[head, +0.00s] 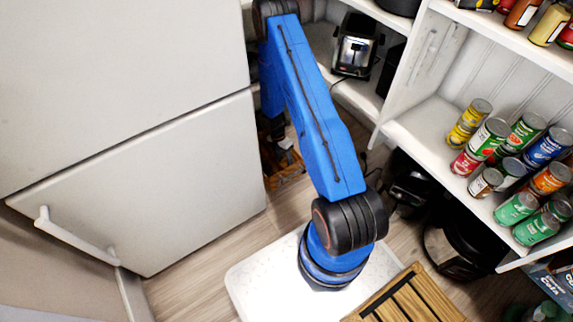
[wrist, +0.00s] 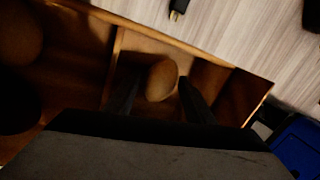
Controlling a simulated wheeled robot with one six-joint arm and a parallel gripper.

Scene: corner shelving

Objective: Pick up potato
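A brown, rounded potato (wrist: 161,80) lies in a wooden crate (wrist: 190,47) in the wrist view. My gripper (wrist: 158,84) reaches down into the crate with its two dark fingers apart, one on each side of the potato. A narrow gap shows on both sides, so the fingers do not seem to press on it. The wooden crate also shows in the head view (head: 286,172), low on the floor between the fridge and the shelving. There my arm and the shade hide the potato and most of my gripper.
Larger dark round items (wrist: 18,38) sit in the left part of the crate, beside a wooden divider (wrist: 113,62). The white fridge (head: 150,180) stands close on the left. A shelf with a toaster (head: 356,45) is above right; several cans (head: 487,138) stand farther right.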

